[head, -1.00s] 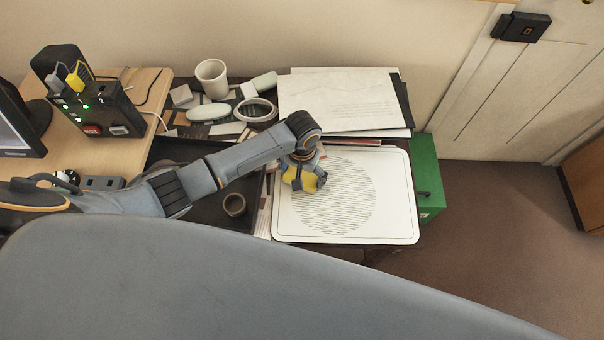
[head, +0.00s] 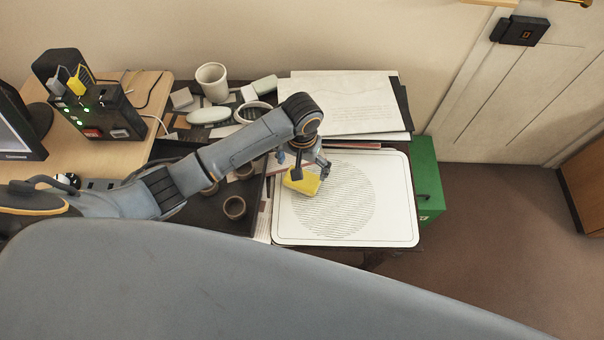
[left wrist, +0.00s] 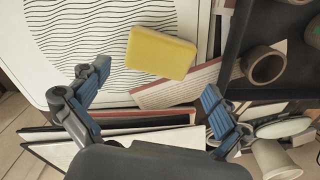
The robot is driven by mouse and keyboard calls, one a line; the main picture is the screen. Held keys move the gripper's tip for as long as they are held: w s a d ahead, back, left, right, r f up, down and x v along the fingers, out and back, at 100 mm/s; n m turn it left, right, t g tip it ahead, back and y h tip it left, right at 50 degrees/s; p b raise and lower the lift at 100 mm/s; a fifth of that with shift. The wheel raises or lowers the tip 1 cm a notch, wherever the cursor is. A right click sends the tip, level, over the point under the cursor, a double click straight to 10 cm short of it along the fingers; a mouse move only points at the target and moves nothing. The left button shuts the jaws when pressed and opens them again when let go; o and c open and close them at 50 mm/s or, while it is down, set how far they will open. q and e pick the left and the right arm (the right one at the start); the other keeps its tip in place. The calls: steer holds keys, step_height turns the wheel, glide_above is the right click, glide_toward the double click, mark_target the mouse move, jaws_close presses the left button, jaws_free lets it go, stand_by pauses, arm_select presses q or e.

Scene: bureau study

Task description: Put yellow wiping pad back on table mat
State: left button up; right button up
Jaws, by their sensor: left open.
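The yellow wiping pad (head: 302,182) lies at the left side of the white table mat (head: 395,220), on its printed circle's upper-left side. In the left wrist view the pad (left wrist: 160,53) lies by the mat's edge, with the mat's wavy lines (left wrist: 85,50) beside it. My left gripper (head: 310,168) is open just above and behind the pad. In the left wrist view its two fingers (left wrist: 153,86) are wide apart with nothing between them, and the pad is ahead of them. My right gripper is not in view.
A dark tray (head: 208,212) with brown rings (head: 234,207) adjoins the mat on the left. Papers (head: 340,98), a white cup (head: 211,82) and several small items crowd the back. A green box (head: 427,180) stands to the right. Most of the mat is clear.

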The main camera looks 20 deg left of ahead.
arm_select(q)
step_height(320, 180, up, 5)
steer(key=shift+r, duration=0.2)
stand_by(0.6)
